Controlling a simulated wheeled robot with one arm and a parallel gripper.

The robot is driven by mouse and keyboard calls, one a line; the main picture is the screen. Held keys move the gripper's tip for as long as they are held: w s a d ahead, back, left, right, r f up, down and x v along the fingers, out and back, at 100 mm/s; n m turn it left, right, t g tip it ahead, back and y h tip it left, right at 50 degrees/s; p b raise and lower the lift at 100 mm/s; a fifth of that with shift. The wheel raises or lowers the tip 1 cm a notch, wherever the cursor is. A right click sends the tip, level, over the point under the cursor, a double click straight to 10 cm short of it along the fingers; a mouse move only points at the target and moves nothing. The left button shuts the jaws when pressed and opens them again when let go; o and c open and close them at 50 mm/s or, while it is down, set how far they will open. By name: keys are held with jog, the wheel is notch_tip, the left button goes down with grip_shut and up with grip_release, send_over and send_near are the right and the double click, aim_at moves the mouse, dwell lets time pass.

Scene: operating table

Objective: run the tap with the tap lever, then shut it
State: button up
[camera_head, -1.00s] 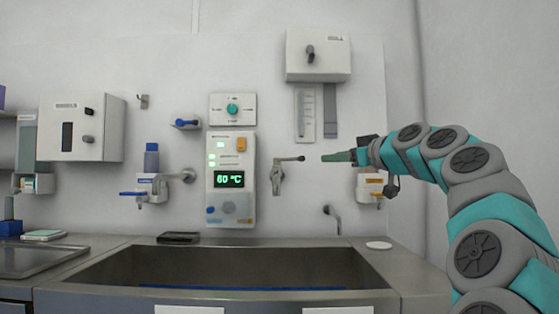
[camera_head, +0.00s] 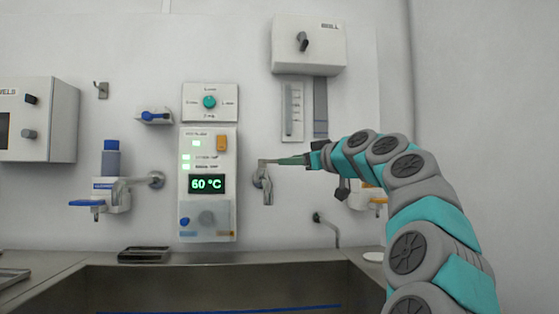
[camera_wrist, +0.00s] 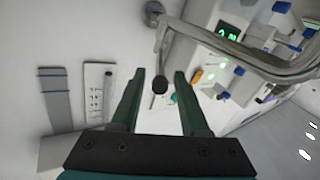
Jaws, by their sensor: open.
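The metal tap lever (camera_head: 265,183) is on the white wall, right of the display panel. Its arm points right, toward my gripper. My gripper (camera_head: 288,160) comes in from the right at the height of that arm, and its fingers overlap the arm in the head view. In the wrist view the two green fingers of my gripper (camera_wrist: 158,80) are apart. Whether a finger touches the lever cannot be told. No running water is visible.
The wall panel (camera_head: 207,215) reads 60 °C. A grey box (camera_head: 309,44) hangs above the lever, with a gauge strip (camera_head: 292,110) below it. Large metal pipes (camera_wrist: 240,55) cross the wrist view's upper right.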

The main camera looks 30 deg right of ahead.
jog(key=w, duration=0.3)
jog(key=w+p, duration=0.1)
jog(key=w, duration=0.1)
jog(key=shift+w+a, duration=0.25)
jog(key=shift+w, duration=0.1)
jog(key=shift+c, duration=0.4)
grip_shut()
dwell(0.7)
